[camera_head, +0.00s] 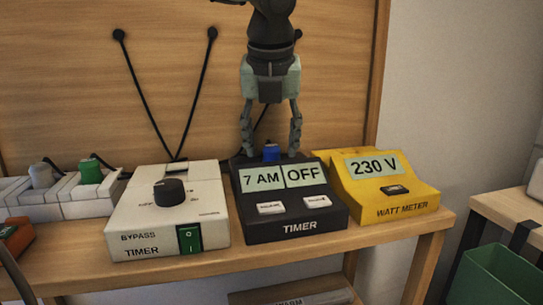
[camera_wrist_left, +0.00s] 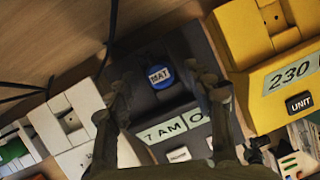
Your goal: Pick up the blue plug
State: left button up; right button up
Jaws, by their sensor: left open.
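The blue plug (camera_head: 271,152) sits in the back of the black timer (camera_head: 290,222), which displays 7 AM and OFF. In the left wrist view the blue plug (camera_wrist_left: 159,76) shows its round top with a white MAT label. My left gripper (camera_head: 270,143) points down over the back of the black timer. Its open fingers stand on either side of the plug, with visible gaps. The left wrist view also shows my left gripper (camera_wrist_left: 160,88) with the plug between its fingers. My right gripper is in neither view.
A white bypass timer (camera_head: 135,225) with a dial and green switch stands left of the black timer. A yellow watt meter (camera_head: 400,205) stands close on its right. A white power strip (camera_head: 85,208) holds a green plug (camera_head: 90,170) and a grey plug (camera_head: 41,175). A wooden panel rises behind.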

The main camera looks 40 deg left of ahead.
pick_arm(q)
jog(key=shift+w+f, duration=0.15)
jog(key=shift+f, duration=0.15)
jog(key=shift+c, duration=0.3)
jog(key=c, duration=0.7)
grip_shut()
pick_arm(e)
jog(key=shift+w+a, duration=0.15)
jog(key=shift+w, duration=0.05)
